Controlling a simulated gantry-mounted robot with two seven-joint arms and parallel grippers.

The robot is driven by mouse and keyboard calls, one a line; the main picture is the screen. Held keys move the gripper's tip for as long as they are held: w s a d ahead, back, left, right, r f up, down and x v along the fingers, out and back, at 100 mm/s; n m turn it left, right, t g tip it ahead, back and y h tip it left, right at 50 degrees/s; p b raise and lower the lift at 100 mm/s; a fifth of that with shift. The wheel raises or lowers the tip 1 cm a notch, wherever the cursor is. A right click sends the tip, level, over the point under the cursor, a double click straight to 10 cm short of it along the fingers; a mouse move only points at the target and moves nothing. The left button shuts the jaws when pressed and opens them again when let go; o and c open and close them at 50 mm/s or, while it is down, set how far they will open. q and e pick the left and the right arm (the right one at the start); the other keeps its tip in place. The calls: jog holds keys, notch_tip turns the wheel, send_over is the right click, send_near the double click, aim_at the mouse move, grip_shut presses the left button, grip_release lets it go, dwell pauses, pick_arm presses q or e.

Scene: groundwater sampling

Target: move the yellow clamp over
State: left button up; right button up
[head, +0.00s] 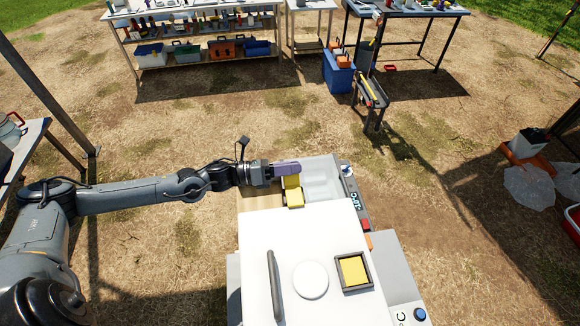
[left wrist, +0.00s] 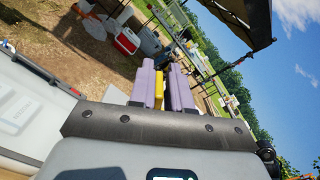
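My left gripper (head: 287,167), with purple fingers, reaches in from the left over the tray area behind the white box. The yellow clamp (head: 292,183) shows right at its fingertips, just above a tan and grey surface. In the left wrist view, a yellow strip of the clamp (left wrist: 159,90) stands between the two purple fingers (left wrist: 165,85), filling the narrow gap, so the gripper looks shut on it. A second yellow block (head: 295,199) with dark ends shows just in front; I cannot tell whether it is part of the clamp. My right gripper is not in view.
A white box top (head: 255,240) with a dark handle, a round white disc (head: 310,279) and a yellow pad in a dark frame (head: 354,270) lies in front. A pale grey tray (head: 322,180) is right of the gripper. Laden tables stand at the back.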

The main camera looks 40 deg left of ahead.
pick_arm(q)
jog(key=shift+o, duration=1.2)
jog(key=p+v, duration=0.1)
jog(key=v, duration=1)
jog(key=shift+p, duration=0.3)
